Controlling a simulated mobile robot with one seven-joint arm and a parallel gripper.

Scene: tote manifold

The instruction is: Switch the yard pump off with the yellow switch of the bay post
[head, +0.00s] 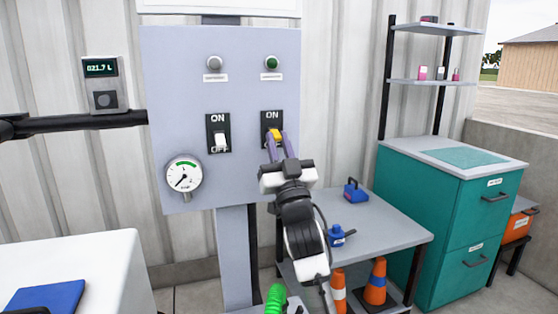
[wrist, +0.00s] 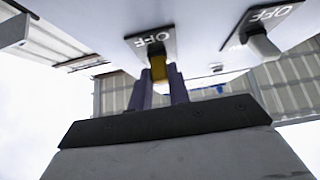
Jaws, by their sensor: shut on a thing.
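The yellow switch (head: 275,133) is on a black plate on the right side of the grey bay post panel (head: 246,166). Its ON label shows above the lever; its OFF label is hidden by my gripper in the head view but shows in the wrist view. My gripper (head: 279,142) is at the panel, its purple fingers shut on the yellow lever. In the wrist view the yellow lever (wrist: 158,68) sits between the two fingertips (wrist: 160,77). The lever's exact tilt is hard to tell. The lamp (head: 271,62) above this switch shows green.
A white switch (head: 221,141) is to the left, under a grey lamp (head: 214,62). A gauge (head: 184,175) is at the panel's lower left. A bench (head: 375,222) with blue items stands below right, beside a teal cabinet (head: 430,220). A white table (head: 95,262) is at left.

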